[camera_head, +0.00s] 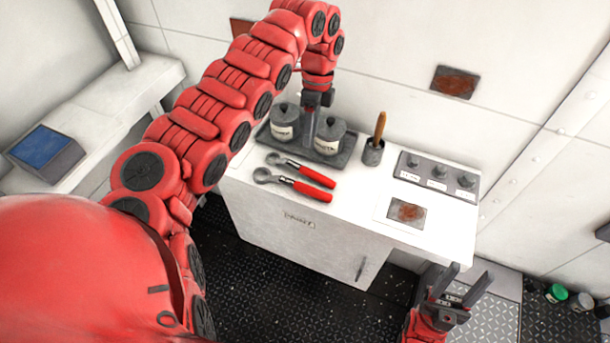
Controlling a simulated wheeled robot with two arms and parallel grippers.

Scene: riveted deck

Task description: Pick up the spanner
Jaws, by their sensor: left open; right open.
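Two red-handled metal tools lie side by side on top of a white cabinet. The nearer one (294,184) has a rounded head at its left end and looks like a spanner. The farther one (300,168) also has a grey head at the left; its exact type is too small to tell. My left gripper (311,128) points down over the tray with the jars, behind the tools and apart from them. It is open and empty, seen edge-on. My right gripper (468,280) is open and empty, in front of the cabinet's right end.
A dark tray (268,142) holds two lidded grey jars, left (284,120) and right (331,136). A pot (372,153) with a wooden handle, a knob panel (437,174) and a rusty plate (407,212) stand or lie to the right. The cabinet top (345,195) near the tools is clear.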

